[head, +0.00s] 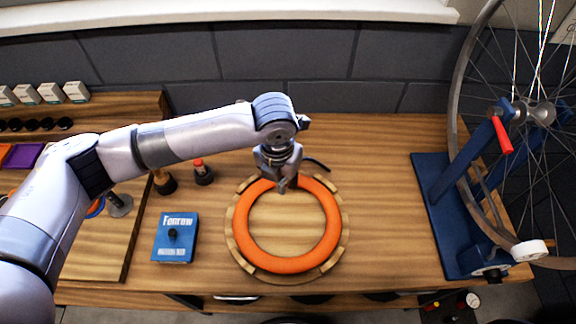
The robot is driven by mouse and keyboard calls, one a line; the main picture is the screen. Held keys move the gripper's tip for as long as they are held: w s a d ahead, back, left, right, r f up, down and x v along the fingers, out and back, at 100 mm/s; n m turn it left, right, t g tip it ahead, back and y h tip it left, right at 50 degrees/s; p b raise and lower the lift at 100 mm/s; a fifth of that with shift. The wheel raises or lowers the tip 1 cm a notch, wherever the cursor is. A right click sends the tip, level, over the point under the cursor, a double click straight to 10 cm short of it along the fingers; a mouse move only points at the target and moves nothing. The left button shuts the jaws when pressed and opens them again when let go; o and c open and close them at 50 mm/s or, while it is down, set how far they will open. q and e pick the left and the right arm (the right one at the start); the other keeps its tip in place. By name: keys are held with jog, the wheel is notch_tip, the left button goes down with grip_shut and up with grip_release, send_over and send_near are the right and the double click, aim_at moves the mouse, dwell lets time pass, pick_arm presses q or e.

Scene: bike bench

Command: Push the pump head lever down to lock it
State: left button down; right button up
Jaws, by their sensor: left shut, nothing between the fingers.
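An orange ring-shaped tube (258,252) lies flat on a round wooden stand (241,258) on the bench. My left gripper (284,189) points down over the far edge of the tube, shut and with nothing between its fingers. I cannot tell whether it touches anything there. A short dark curved piece (319,164), perhaps a hose, shows just right of the gripper. The pump head and its lever are not clearly visible; the gripper and wrist cover that spot. My right gripper is not in view.
A blue wheel stand (440,215) with a spoked wheel is at right. The wooden bench (385,200) is clear between.

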pick_arm(q)
jog(key=shift+w+f, duration=0.1)
notch_tip(320, 180, up, 12)
jog(key=s, duration=0.1)
jog(key=shift+s+a, duration=0.15)
jog(key=shift+a, duration=0.1)
dwell(0.7)
